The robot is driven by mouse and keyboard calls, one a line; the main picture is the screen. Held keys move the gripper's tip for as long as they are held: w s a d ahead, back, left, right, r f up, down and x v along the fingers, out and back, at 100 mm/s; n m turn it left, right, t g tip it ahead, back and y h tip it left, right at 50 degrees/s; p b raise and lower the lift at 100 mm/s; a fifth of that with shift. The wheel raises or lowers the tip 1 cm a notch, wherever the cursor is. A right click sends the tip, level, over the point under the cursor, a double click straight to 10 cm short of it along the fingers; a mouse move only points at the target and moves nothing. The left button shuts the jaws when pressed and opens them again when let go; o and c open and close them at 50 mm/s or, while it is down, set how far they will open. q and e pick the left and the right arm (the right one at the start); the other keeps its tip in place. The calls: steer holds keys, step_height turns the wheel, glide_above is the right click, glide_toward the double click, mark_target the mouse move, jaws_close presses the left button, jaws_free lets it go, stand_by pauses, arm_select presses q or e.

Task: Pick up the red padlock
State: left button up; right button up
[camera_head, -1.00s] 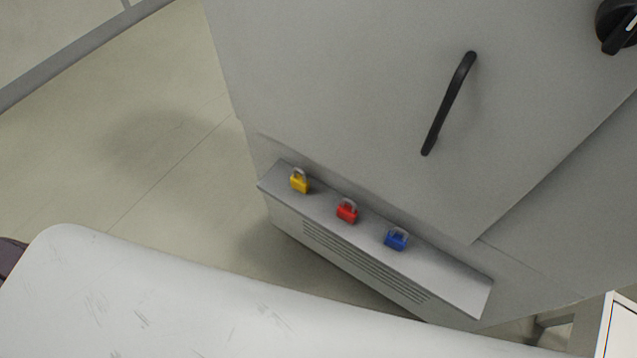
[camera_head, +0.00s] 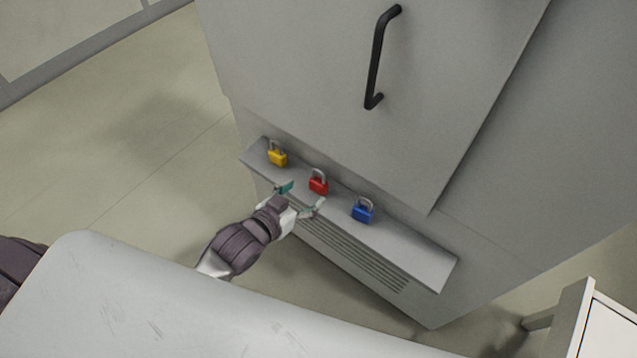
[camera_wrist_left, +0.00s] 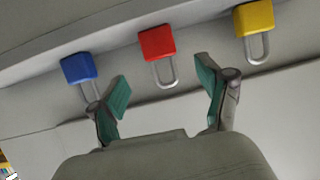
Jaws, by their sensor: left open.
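The red padlock (camera_head: 318,184) stands on a narrow grey ledge (camera_head: 420,262) between a yellow padlock (camera_head: 277,156) and a blue padlock (camera_head: 362,211). My left gripper (camera_head: 301,196) is open and empty, its teal-lined fingers spread just in front of the red padlock. In the left wrist view, the red padlock (camera_wrist_left: 157,44) shows ahead of the gap between the fingers of my left gripper (camera_wrist_left: 165,88), its shackle pointing toward the gripper. No finger visibly grips it. My right gripper is not in view.
The blue padlock (camera_wrist_left: 79,68) and yellow padlock (camera_wrist_left: 254,20) flank the red one closely in the left wrist view. A grey cabinet with a black handle (camera_head: 376,60) rises behind the ledge. A white cabinet (camera_head: 590,325) stands at the lower right. Open floor (camera_head: 120,170) lies left.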

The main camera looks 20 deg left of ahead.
mark_target(318, 182)
arm_select(q)
steer(key=x, duration=0.7)
steer(key=shift+w+f, duration=0.1)
steer(key=shift+w, duration=0.1)
steer(key=c, duration=1.3)
step_height(318, 182, up, 5)
steer(key=shift+f, duration=0.15)
steer(key=s+d+r, duration=0.1)
steer(key=s+r, duration=0.1)
steer(key=s, duration=0.1)
steer(key=s+d+r, duration=0.1)
steer(key=s+r, duration=0.1)
steer(key=s, duration=0.2)
steer(key=s+d+r+p, duration=0.1)
steer(key=s+r, duration=0.1)
steer(key=s, duration=0.2)
steer(key=shift+s+d+r, duration=0.1)
steer(key=shift+d+r, duration=0.15)
steer(key=shift+d, duration=0.05)
